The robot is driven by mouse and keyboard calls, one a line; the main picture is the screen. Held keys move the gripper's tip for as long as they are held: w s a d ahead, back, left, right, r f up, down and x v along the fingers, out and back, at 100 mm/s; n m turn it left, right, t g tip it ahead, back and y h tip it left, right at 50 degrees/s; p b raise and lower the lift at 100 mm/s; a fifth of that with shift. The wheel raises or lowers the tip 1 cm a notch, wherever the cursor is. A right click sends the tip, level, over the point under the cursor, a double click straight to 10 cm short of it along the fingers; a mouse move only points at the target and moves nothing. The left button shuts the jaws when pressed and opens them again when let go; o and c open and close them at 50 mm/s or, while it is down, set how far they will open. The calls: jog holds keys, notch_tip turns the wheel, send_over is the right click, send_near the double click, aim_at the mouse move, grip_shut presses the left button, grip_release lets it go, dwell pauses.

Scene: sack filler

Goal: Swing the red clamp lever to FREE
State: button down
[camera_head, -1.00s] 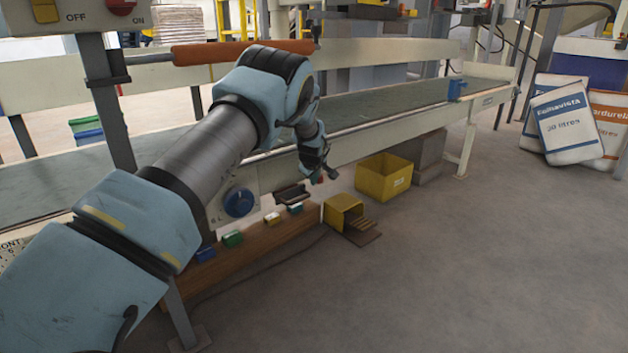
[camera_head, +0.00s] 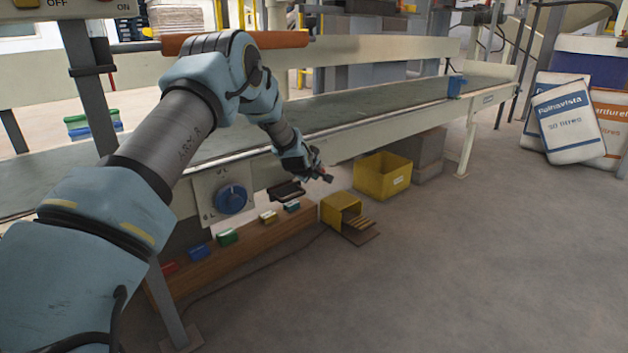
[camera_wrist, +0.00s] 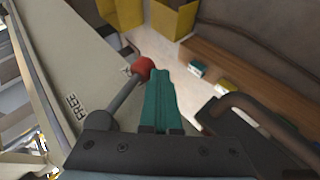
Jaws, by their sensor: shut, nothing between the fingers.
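The clamp lever shows in the wrist view as a grey rod (camera_wrist: 123,101) with a round red knob (camera_wrist: 144,66) at its far end. A FREE label (camera_wrist: 76,106) is on the pale frame to the left of the rod. My gripper (camera_wrist: 160,72) has its teal fingers closed together, with nothing between them. The fingertips are just right of the red knob; I cannot tell whether they touch it. The rod's near end is partly hidden by my gripper body. In the head view my gripper (camera_head: 325,176) is low beside the conveyor's near side.
A dark curved handle (camera_wrist: 255,112) lies close on the right in the wrist view. In the head view, a blue dial (camera_head: 231,200), a wooden beam with coloured blocks (camera_head: 245,256) and a yellow bin (camera_head: 383,177) are near the conveyor. Open floor lies to the right.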

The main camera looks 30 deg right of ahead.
aim_at(324, 172)
jog(key=d+h+b, duration=0.1)
jog(key=h+b, duration=0.1)
jog(key=b, duration=0.1)
jog(key=d+n+t+h+b, duration=0.1)
jog(key=b, duration=0.2)
jog(key=w+d+n+t+h+b, duration=0.1)
jog(key=d+h+b, duration=0.1)
jog(key=b, duration=0.1)
jog(key=shift+d+f+h, duration=0.1)
jog(key=shift+f+h, duration=0.05)
jog(key=shift+h, duration=0.15)
jog(key=shift+n+t+h, duration=0.4)
jog(key=shift+t+h, duration=0.1)
jog(key=shift+t, duration=0.1)
jog(key=shift+w+d+r+b, duration=0.15)
jog(key=shift+d+r, duration=0.75)
jog(key=shift+r, duration=0.15)
jog(key=shift+w+d+r+b, duration=0.15)
jog(key=shift+d+r, duration=0.75)
jog(key=shift+r, duration=0.15)
jog(key=shift+f, duration=0.1)
